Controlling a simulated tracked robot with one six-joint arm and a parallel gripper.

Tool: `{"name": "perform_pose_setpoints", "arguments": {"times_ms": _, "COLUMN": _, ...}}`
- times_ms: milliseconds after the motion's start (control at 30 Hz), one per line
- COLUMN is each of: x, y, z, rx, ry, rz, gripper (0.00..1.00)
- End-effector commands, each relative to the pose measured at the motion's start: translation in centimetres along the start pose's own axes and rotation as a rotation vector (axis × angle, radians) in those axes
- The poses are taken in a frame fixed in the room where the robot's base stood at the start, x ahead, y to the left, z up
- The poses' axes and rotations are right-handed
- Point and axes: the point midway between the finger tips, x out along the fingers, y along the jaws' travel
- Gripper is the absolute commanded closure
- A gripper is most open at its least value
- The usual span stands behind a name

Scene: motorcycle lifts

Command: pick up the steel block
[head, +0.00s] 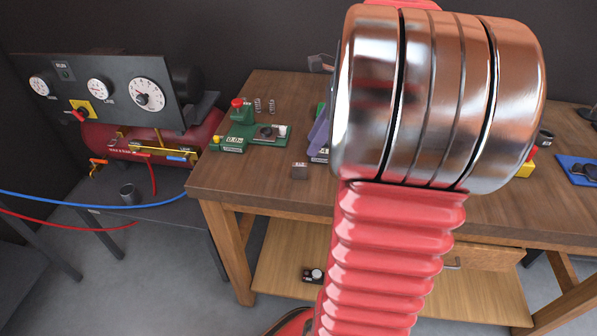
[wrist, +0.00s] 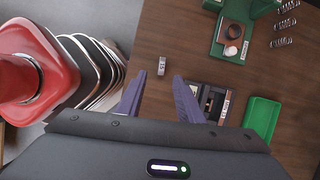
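The steel block is a small grey-brown cube (head: 300,170) on the wooden bench, close to its front edge. In the wrist view the block (wrist: 161,66) shows a pale labelled face and lies just beyond the fingertips, roughly in line with the space between them. My gripper (wrist: 159,77) has two purple fingers set apart, with nothing between them. I cannot tell its height above the bench. In the head view my red and chrome arm covers much of the middle, and the gripper is mostly hidden behind it.
A green fixture (head: 250,135) stands behind and left of the block, with springs nearby. A dark labelled holder (wrist: 212,100) and a green tray (wrist: 262,115) lie right of the fingers in the wrist view. A red tank with a gauge panel (head: 105,92) stands left of the bench (head: 240,186).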

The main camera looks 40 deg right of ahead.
Motion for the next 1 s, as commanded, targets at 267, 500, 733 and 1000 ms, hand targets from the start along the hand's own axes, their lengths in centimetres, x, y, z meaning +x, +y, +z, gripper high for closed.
{"name": "perform_pose_setpoints", "arguments": {"times_ms": 267, "x": 4.3, "y": 0.0, "z": 0.0, "rx": -0.001, "ry": -0.001, "rz": 0.002, "gripper": 0.66}}
{"name": "perform_pose_setpoints", "arguments": {"times_ms": 500, "x": 5.6, "y": 0.0, "z": 0.0, "rx": -0.002, "ry": 0.000, "rz": 0.001, "gripper": 0.66}}
{"name": "perform_pose_setpoints", "arguments": {"times_ms": 733, "x": 5.6, "y": 0.0, "z": 0.0, "rx": -0.002, "ry": 0.000, "rz": 0.000, "gripper": 0.66}}
{"name": "perform_pose_setpoints", "arguments": {"times_ms": 1000, "x": 7.8, "y": -0.2, "z": -0.1, "rx": -0.001, "ry": 0.000, "rz": 0.003, "gripper": 0.66}}
